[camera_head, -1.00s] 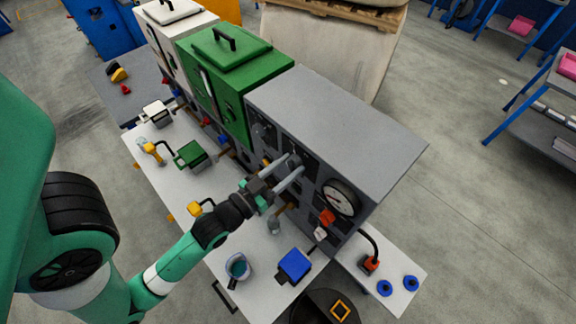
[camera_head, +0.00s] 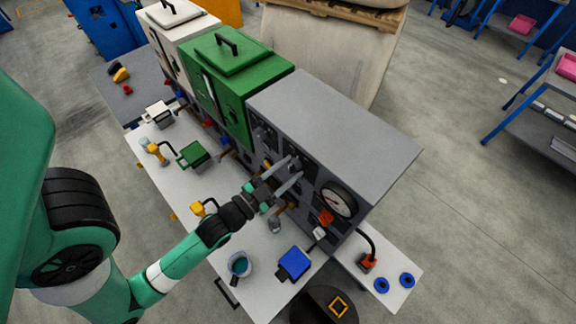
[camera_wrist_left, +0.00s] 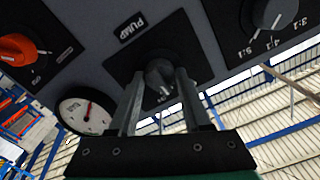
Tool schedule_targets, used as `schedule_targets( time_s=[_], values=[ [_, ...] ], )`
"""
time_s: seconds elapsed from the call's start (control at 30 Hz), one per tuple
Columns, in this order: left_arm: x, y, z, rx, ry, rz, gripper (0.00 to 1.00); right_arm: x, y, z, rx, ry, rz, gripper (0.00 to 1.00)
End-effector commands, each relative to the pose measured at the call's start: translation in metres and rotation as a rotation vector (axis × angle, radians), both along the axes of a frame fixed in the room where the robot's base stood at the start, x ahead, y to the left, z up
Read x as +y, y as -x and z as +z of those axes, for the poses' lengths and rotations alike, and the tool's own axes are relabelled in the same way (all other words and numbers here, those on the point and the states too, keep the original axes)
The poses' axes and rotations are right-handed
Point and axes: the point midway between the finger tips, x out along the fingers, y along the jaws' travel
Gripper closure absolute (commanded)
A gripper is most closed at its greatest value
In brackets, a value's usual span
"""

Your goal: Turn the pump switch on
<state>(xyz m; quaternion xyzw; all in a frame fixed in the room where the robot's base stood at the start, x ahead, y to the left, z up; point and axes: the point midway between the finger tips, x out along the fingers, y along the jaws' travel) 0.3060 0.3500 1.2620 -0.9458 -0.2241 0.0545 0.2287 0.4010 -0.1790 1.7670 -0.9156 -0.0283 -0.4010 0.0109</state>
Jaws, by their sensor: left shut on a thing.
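The pump switch (camera_wrist_left: 160,76) is a dark rotary knob on a black plate under a PUMP label, upside down in the left wrist view. My left gripper (camera_wrist_left: 160,92) has its two fingers on either side of this knob and is shut on it. In the head view my left gripper (camera_head: 296,169) reaches the front of the grey panel box (camera_head: 335,125), and its fingers hide most of the knob. The exact pointer position of the knob is hard to read. My right gripper is not in view.
Beside the pump switch are a round gauge (camera_wrist_left: 86,112), an orange knob (camera_wrist_left: 18,48) and a numbered dial (camera_wrist_left: 272,14). Green and white tanks stand behind left.

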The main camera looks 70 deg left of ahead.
Motion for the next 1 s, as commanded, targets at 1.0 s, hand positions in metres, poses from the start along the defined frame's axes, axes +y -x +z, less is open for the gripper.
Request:
schedule_targets(
  time_s=[1.0],
  values=[
    [0.0, 0.0, 0.0, 0.263, -0.525, 0.0, 1.0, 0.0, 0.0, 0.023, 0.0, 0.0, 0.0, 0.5]
  ],
)
